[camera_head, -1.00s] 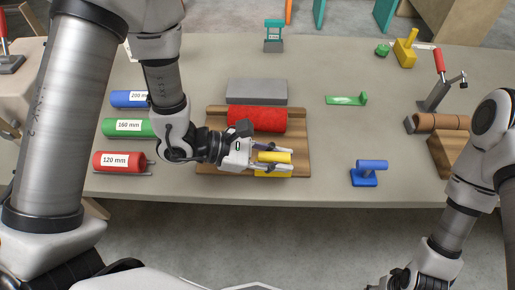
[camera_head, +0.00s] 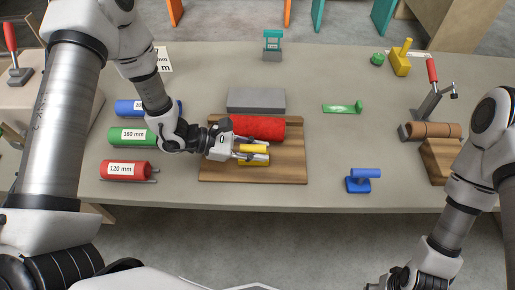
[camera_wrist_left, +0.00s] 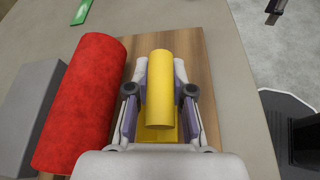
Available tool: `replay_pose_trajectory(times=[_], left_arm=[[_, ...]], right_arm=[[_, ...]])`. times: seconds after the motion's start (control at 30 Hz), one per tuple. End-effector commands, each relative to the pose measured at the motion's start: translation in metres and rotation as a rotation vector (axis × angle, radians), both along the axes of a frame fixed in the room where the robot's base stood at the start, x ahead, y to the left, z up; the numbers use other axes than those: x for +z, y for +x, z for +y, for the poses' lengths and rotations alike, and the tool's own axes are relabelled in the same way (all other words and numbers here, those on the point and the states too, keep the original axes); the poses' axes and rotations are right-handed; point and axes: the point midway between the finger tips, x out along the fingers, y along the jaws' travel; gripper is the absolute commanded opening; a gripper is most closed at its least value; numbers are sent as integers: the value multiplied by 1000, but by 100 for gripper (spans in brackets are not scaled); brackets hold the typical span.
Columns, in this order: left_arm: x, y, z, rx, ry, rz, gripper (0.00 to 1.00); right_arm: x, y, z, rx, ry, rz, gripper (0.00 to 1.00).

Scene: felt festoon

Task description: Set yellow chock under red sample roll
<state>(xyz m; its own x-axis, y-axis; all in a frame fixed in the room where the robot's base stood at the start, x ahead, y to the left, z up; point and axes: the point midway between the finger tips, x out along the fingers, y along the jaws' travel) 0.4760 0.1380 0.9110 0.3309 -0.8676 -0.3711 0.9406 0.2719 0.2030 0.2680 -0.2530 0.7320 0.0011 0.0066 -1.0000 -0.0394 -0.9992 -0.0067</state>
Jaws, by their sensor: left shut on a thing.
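The red sample roll (camera_head: 258,128) lies on its side on a wooden board (camera_head: 285,174). My left gripper (camera_head: 262,153) is shut on the yellow chock (camera_head: 253,148) by its round handle, in front of the roll. In the left wrist view the chock (camera_wrist_left: 160,85) sits between both fingers, its handle roughly alongside the red roll (camera_wrist_left: 82,100). One finger lies between handle and roll there. The chock's lower part is mostly hidden, and I cannot tell whether it touches board or roll. My right gripper is cut off at the bottom edge of the head view.
A grey block (camera_head: 256,99) stands just behind the roll. Labelled blue, green (camera_head: 131,136) and red (camera_head: 125,170) cylinders lie at left. The front right of the board is bare.

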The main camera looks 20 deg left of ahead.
Motion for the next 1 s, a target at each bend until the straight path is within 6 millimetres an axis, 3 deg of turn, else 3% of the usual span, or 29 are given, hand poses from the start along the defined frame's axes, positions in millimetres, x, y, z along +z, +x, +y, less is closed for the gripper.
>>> replay_pose_trajectory(times=[0.03,0.07,0.1,0.47,0.67,1.0], left_arm=[[-1,0,0,0,0,0,32],[0,0,0,0,0,0,43],[0,0,0,0,0,0,47],[7,0,0,0,0,0,47],[15,-10,29,7,-5,-3,47],[46,-32,87,5,-6,-3,47]], right_arm=[[-1,0,0,0,0,0,51],[-1,0,0,0,0,0,51],[-1,0,0,0,0,0,51],[8,0,0,0,0,0,51],[0,0,0,0,0,0,51],[13,0,0,0,0,0,51]])
